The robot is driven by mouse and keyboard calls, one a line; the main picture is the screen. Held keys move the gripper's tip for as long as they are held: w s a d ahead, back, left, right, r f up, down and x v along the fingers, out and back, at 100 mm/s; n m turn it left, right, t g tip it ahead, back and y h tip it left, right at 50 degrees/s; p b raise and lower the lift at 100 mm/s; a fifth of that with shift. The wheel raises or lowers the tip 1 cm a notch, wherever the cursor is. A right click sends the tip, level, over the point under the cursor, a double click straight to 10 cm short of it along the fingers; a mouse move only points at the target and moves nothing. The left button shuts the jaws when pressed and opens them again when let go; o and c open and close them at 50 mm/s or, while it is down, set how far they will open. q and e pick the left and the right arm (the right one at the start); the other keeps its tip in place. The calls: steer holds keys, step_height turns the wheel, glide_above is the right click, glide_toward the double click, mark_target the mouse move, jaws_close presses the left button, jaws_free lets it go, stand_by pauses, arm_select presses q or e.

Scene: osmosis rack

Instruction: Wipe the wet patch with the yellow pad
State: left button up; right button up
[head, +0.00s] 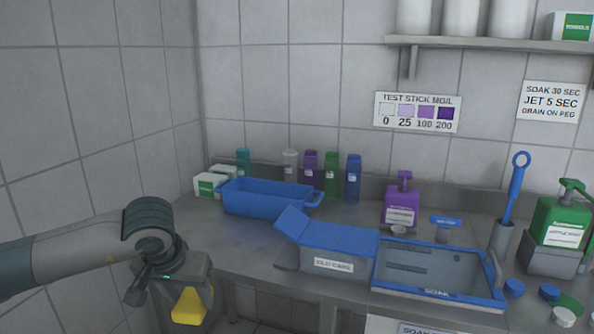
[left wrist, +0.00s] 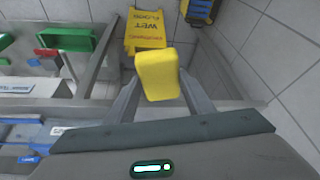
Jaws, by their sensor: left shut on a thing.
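My left gripper (head: 183,287) is shut on the yellow pad (head: 190,307). It holds the pad low at the left, in front of the counter's left end and apart from the worktop. In the left wrist view the yellow pad (left wrist: 158,75) sits between the two fingers. The grey counter (head: 225,254) has a faint bluish, darker patch (head: 262,240) in front of the blue tub; I cannot tell for sure that it is the wet patch. My right gripper is not in view.
A blue tub (head: 265,198), a blue-lidded grey box (head: 330,250) and a soak tray (head: 438,294) stand on the counter. Several bottles (head: 331,176) line the wall. A yellow wet-floor sign (left wrist: 145,30) and a green bin (left wrist: 68,45) show in the left wrist view.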

arm_select(q)
steer(key=s+d+f, duration=0.1)
steer(key=s+f, duration=0.3)
steer(key=s, duration=0.1)
steer(key=shift+s+d+f+n, duration=0.2)
steer(key=shift+s+f+n, duration=0.1)
steer(key=shift+n, duration=0.1)
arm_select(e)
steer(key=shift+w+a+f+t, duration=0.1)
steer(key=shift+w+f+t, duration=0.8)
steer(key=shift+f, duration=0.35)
arm_select(q)
steer(key=shift+r, duration=0.1)
